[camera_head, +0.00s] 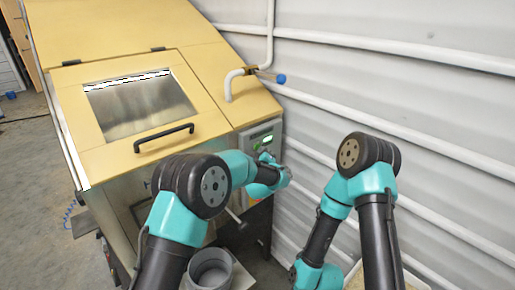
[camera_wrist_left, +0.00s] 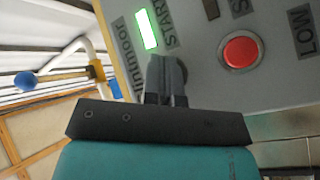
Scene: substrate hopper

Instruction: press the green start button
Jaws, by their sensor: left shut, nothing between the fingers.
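The grey control panel (camera_head: 258,137) is on the right side of the yellow hopper. A green lit rectangle (camera_wrist_left: 147,29) on it sits beside the word START; it also shows small in the head view (camera_head: 267,139). My left gripper (camera_wrist_left: 166,62) is shut and empty, its fingertips over the panel just below the START label. In the head view my left gripper (camera_head: 266,154) is partly hidden by its own arm. A dark round edge shows behind the fingers; whatever is there is mostly covered. I cannot tell whether the fingertips touch it.
A red round button (camera_wrist_left: 239,52) is just right of the fingers. A white pipe with a blue-ended valve handle (camera_head: 281,79) rises above the panel. The hopper lid (camera_head: 100,128) is shut. A grey cylindrical container (camera_head: 211,268) stands below.

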